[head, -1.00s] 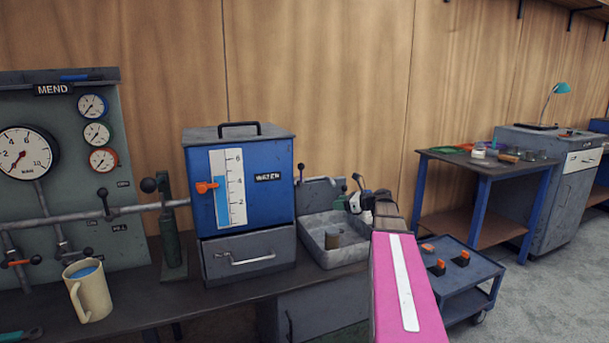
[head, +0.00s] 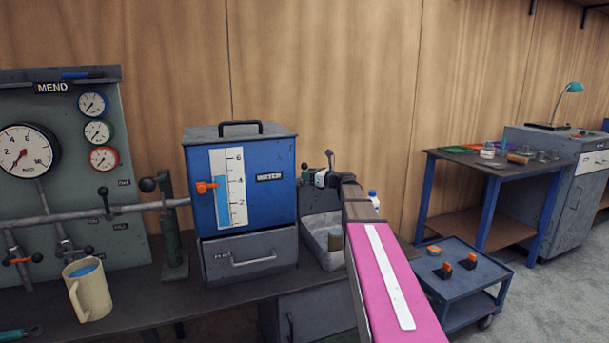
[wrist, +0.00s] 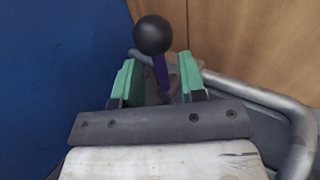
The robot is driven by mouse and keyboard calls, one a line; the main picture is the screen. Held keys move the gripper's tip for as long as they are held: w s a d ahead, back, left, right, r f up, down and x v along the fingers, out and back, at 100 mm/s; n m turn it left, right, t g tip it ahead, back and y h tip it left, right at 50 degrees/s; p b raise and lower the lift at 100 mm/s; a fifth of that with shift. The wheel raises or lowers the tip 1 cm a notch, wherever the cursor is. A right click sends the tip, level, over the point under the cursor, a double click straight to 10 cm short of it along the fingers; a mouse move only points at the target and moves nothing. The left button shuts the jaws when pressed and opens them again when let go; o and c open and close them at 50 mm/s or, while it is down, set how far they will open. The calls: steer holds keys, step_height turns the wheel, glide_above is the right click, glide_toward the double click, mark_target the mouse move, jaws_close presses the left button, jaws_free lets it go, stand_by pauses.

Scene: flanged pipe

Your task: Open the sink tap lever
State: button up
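The tap lever has a black ball knob (wrist: 153,35) on a purple stem (wrist: 161,72), seen in the wrist view. The knob also shows small in the head view (head: 304,167), just left of my gripper (head: 318,177). In the wrist view my gripper (wrist: 158,84) is open, its two green fingers apart. The stem appears in the gap between them, with the knob above; I cannot tell whether the fingers are level with it in depth. A grey curved pipe (wrist: 268,96) lies right of the lever. The sink (head: 319,226) is partly hidden behind my arm.
The blue water tank (head: 268,205) stands close to the left of the lever and fills the left of the wrist view. A wooden wall is behind. A mug (head: 92,295) stands on the bench at left. A low blue trolley (head: 455,290) stands at right.

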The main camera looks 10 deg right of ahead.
steer(key=shift+x, duration=1.15)
steer(key=c, duration=0.7)
jaws_close()
steer(key=shift+r, duration=0.1)
